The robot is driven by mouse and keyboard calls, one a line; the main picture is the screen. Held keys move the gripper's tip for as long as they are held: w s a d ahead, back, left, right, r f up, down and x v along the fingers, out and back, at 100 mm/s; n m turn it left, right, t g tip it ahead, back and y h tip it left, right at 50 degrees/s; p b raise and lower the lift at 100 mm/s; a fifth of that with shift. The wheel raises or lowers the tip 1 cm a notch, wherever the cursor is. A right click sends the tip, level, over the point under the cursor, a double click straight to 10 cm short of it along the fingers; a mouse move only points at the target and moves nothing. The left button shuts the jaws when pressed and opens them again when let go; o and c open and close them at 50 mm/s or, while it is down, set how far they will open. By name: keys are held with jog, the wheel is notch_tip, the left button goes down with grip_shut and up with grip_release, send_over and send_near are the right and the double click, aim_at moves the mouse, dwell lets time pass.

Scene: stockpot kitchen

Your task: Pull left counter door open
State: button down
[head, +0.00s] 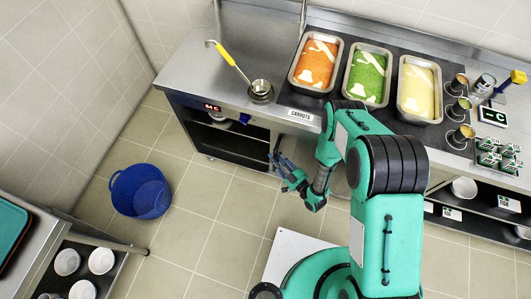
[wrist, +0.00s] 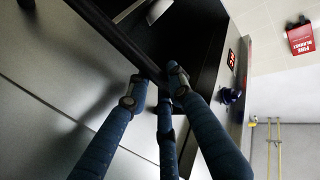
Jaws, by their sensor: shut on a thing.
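The counter front shows a steel panel (wrist: 45,110) in the wrist view, which I take to be the left counter door. A dark bar (wrist: 118,35) runs diagonally along it; I cannot tell whether it is a handle or the door's edge. My gripper (head: 276,160) is at the counter front in the head view, low and right of the dark compartment. In the wrist view its blue fingers (wrist: 160,92) close around the dark bar. My arm and the counter top hide much of the door in the head view.
The dark compartment (head: 205,135) holds pale dishes. A red display (head: 211,107) and a blue knob (head: 244,118) sit on the counter front. A blue tub (head: 140,191) stands on the floor at left. Tiled floor (head: 215,220) is clear between them.

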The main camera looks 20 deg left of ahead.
jog(key=shift+d, duration=2.45)
jog(key=c, duration=1.6)
grip_release()
jog(key=shift+o, duration=0.2)
jog(key=shift+d, duration=0.1)
jog(key=v, duration=1.2)
jog(key=shift+f, duration=0.1)
